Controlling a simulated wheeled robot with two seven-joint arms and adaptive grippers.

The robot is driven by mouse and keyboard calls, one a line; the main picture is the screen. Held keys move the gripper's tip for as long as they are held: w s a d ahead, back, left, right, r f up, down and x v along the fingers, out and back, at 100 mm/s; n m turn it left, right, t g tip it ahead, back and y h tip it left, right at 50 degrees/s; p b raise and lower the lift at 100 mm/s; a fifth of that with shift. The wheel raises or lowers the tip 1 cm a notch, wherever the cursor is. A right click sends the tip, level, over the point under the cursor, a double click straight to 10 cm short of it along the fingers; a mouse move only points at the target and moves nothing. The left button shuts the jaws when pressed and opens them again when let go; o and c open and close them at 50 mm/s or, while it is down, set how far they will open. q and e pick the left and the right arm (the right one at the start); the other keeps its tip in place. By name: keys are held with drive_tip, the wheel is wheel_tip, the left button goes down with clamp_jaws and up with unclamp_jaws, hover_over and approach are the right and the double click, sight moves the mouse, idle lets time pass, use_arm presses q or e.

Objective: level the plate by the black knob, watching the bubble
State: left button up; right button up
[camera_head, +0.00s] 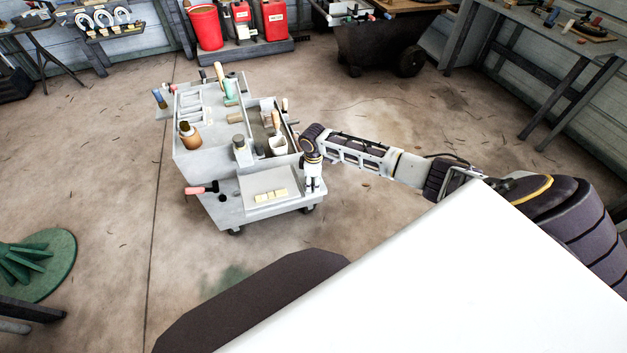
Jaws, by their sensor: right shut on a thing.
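The light grey plate (264,186) lies on the front shelf of the caddy, with a few small pale yellow blocks (271,196) on it. My right gripper (314,189) points down at the plate's right edge. It is shut at the place of the black knob, which its fingers hide. The bubble cannot be made out at this size, and I cannot tell whether the plate is level. My left gripper is out of view.
The grey wheeled caddy (204,151) carries a brown bottle (189,136), a white cup (277,146) and several tools. A pink-handled tool (200,189) sticks out at its left. Red cans (205,27) stand at the back wall. The floor around the caddy is mostly clear.

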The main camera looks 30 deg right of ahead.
drive_tip(key=shift+m+p, duration=1.7)
drive_tip(key=shift+p, duration=0.2)
drive_tip(key=shift+m+p, duration=0.3)
drive_tip(key=shift+p, duration=0.05)
drive_tip(key=shift+s, duration=0.1)
drive_tip(key=shift+a+m+p, duration=0.1)
drive_tip(key=shift+m+p, duration=1.95)
drive_tip(key=shift+m, duration=0.15)
drive_tip(key=shift+f+m, duration=0.15)
drive_tip(key=shift+m, duration=0.25)
